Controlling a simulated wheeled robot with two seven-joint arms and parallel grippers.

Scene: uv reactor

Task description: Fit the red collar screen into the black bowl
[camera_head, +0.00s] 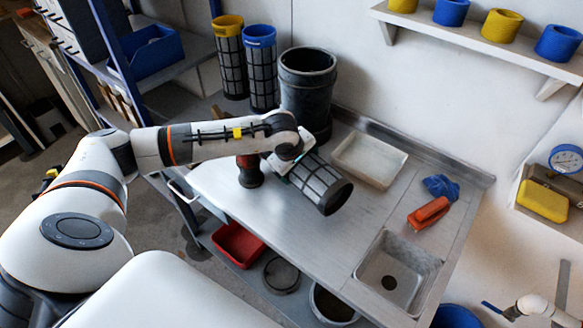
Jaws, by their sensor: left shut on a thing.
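My left gripper (287,163) is shut on a dark grey mesh screen (320,184) and holds it tilted over the steel bench. The screen's dark end points down and to the right. Its other end is at the gripper, and I cannot make out a red collar on it. A tall black bowl (306,88), open at the top, stands upright at the back left of the bench, behind my left forearm. The held screen is apart from it, nearer to me. My right gripper is not in view.
A dark red fitting (249,172) stands on the bench beside my left wrist. Screens with yellow (231,65) and blue (262,75) collars stand left of the bowl. A pale tray (368,160), orange tool (428,213), blue cloth (440,188) and sink (397,270) lie to the right.

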